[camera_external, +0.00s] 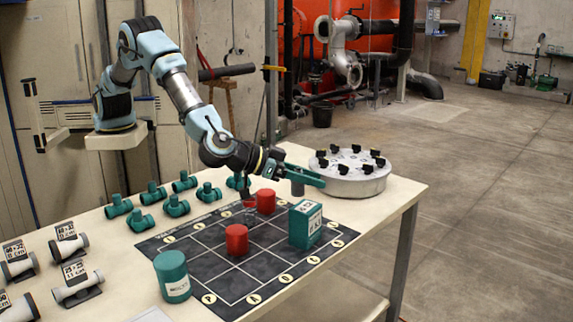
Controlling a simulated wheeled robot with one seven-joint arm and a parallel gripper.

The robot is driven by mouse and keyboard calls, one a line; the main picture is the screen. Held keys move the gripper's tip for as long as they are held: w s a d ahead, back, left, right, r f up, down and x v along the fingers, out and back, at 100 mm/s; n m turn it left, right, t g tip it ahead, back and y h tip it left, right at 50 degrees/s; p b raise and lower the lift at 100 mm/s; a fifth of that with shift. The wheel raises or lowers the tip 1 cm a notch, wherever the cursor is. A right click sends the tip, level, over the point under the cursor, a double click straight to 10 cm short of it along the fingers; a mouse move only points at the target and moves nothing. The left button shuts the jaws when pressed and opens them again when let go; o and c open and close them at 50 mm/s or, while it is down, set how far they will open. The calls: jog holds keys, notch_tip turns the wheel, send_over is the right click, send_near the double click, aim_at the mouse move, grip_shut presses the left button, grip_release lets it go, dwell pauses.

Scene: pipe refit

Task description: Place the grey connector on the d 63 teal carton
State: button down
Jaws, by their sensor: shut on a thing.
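My gripper (305,178) reaches in from the upper left with its teal fingers above the far right part of the table. It is shut on a small grey cylinder, the grey connector (297,189), whose lower part hangs below the fingers. The teal carton (303,229) stands upright near the right edge of the black grid mat. It has a white label on top and white print on its side, too small to read surely. The connector is above and behind the carton in the picture, apart from it.
Two red cylinders (237,240) (266,201) stand on the grid mat (207,266). A teal canister (172,277) is at its front left. Several teal tees (176,206) lie behind it. A round white holder (347,181) with black knobs is right of my gripper. Labelled grey pipes (78,288) lie left.

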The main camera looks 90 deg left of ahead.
aim_at(310, 210)
jog(key=shift+f+p, duration=0.4)
jog(key=shift+f, duration=1.7)
jog(key=shift+c, duration=2.1)
grip_release()
jog(key=shift+f, duration=0.1)
